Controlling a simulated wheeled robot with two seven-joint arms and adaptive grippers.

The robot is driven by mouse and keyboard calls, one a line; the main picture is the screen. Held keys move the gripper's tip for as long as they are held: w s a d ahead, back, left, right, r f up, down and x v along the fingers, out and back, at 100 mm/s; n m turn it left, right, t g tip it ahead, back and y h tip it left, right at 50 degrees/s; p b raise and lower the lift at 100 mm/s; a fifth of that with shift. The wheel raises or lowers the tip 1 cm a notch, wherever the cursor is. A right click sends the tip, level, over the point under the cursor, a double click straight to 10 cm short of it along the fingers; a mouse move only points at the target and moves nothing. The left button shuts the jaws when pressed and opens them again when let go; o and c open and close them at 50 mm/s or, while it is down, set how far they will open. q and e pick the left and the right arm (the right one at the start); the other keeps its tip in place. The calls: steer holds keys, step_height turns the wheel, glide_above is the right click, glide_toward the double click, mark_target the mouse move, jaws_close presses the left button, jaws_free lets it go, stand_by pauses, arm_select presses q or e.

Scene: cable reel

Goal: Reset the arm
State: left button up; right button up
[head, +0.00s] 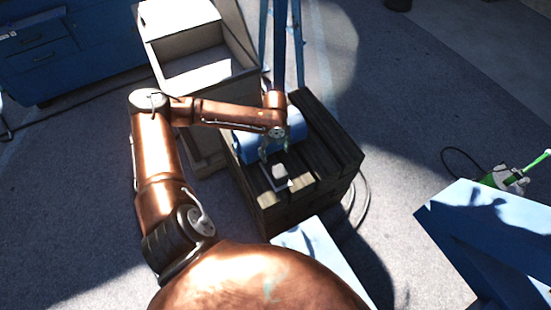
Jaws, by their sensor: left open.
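My left arm is copper-coloured, comes in from the left and bends over a dark wooden slatted crate (330,133). My left gripper (275,149) is open and points down above the crate top. A blue rounded object (245,149), perhaps the reel, lies on the crate behind the gripper and is partly hidden by it. A small pale block (280,171) sits on the crate just below the fingertips, apart from them as far as I can tell. My right gripper is not in view.
A beige open box (200,65) stands behind the crate. Blue cabinets (40,50) are at the upper left. A blue surface (490,235) is at the right, with a green and white item (502,178) by it. A dark cable loops beside the crate. Grey floor is clear between.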

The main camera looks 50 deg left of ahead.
arm_select(q)
steer(key=shift+r, duration=0.4)
